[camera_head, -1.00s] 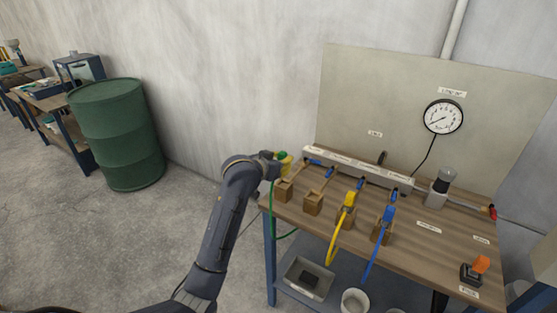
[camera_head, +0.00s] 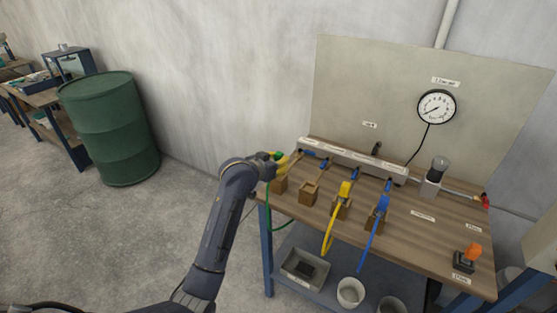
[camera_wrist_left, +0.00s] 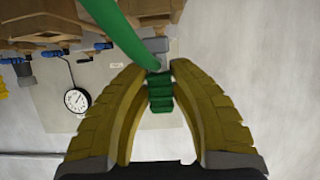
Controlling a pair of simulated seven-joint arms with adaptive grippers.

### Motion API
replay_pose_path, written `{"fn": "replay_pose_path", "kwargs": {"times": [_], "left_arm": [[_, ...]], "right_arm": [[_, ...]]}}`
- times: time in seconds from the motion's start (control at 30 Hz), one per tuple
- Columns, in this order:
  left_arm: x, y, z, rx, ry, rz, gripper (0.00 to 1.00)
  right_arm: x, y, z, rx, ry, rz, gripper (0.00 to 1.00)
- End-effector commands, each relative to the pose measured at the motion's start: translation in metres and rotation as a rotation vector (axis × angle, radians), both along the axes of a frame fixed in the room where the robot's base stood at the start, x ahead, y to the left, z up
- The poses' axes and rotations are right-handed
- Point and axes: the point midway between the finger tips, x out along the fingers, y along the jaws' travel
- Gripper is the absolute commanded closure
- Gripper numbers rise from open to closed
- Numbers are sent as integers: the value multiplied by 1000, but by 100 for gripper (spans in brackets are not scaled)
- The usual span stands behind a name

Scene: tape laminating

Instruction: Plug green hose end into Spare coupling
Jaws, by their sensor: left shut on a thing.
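My left gripper (camera_head: 280,160) is at the left end of the workbench, beside the manifold's left end. In the left wrist view its yellow fingers (camera_wrist_left: 160,72) are shut on the green hose end (camera_wrist_left: 160,95), a ribbed green piece. The green hose (camera_wrist_left: 122,32) runs off to the upper left there; in the head view it hangs (camera_head: 269,206) below the gripper. The white manifold (camera_head: 350,158) carries blue couplings along its front. Its labels are too small to read, so I cannot tell which is Spare. My right gripper is not in view.
Wooden blocks stand before the manifold, two empty-looking ones (camera_head: 309,194) at left. A yellow hose (camera_head: 329,229) and a blue hose (camera_head: 371,242) hang over the front edge. A gauge (camera_head: 436,106) is on the back panel. An orange-topped switch (camera_head: 468,257) sits at right.

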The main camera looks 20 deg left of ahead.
Motion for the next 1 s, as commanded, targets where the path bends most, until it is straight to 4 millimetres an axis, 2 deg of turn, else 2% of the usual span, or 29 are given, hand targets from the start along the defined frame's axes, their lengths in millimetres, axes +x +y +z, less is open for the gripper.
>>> {"fn": "replay_pose_path", "kwargs": {"times": [1.0], "left_arm": [[0,0,-7,0,0,-1,100]], "right_arm": [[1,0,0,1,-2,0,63]]}}
